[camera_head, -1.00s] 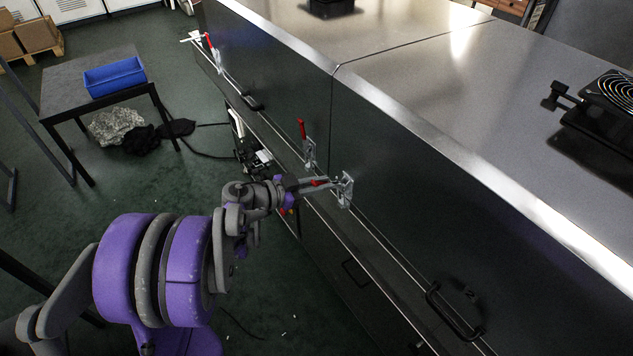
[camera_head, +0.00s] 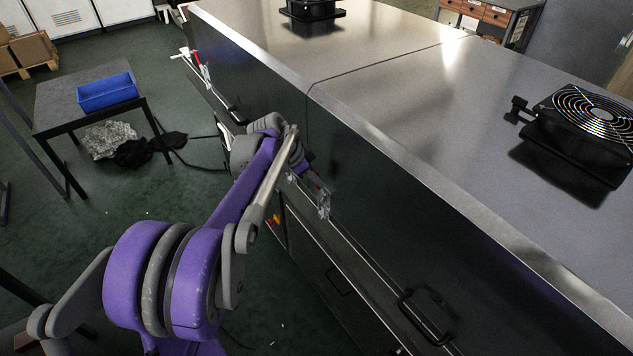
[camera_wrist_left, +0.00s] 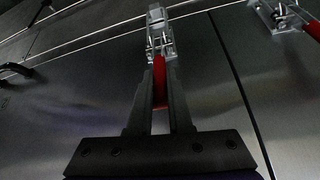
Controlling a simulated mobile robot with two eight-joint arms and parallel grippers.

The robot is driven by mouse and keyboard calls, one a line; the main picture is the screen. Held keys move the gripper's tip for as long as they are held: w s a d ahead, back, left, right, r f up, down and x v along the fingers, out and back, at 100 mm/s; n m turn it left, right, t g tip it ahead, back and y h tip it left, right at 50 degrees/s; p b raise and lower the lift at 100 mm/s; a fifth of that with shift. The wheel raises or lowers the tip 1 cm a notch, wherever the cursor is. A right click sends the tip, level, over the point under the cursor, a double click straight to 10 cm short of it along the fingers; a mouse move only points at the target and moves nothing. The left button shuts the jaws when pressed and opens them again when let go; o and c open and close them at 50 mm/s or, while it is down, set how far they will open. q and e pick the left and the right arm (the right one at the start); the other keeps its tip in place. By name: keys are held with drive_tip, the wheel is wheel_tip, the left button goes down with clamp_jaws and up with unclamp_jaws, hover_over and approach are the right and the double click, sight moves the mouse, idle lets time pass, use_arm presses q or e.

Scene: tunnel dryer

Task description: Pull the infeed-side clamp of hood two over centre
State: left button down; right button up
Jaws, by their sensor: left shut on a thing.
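The held clamp (camera_head: 324,206) is a silver toggle clamp with a red handle, low on the dark side of the near hood (camera_head: 400,230), just right of the seam between hoods. In the left wrist view its metal body (camera_wrist_left: 160,38) lies just beyond my fingertips. My left gripper (camera_wrist_left: 161,72) is shut on its red handle (camera_wrist_left: 160,88), which shows between the two dark fingers. In the head view my forearm and wrist hide most of the left gripper (camera_head: 315,187). I cannot tell whether the clamp is past centre. My right gripper is not in view.
A second red-handled clamp (camera_wrist_left: 284,14) sits close by, across the seam. Another clamp (camera_head: 202,70) is farther along the far hood. A black pull handle (camera_head: 425,316) juts from the near hood. A fan (camera_head: 590,115) stands on top. A table with a blue bin (camera_head: 107,93) stands left.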

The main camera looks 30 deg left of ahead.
use_arm(q)
drive_tip(key=shift+w, duration=0.15)
idle(0.4)
drive_tip(key=c, duration=0.8)
unclamp_jaws()
drive_tip(key=shift+w+d, duration=0.1)
drive_tip(key=shift+c, duration=0.2)
drive_tip(key=v, duration=1.1)
drive_tip(key=shift+w, duration=0.15)
drive_tip(key=shift+g, duration=0.3)
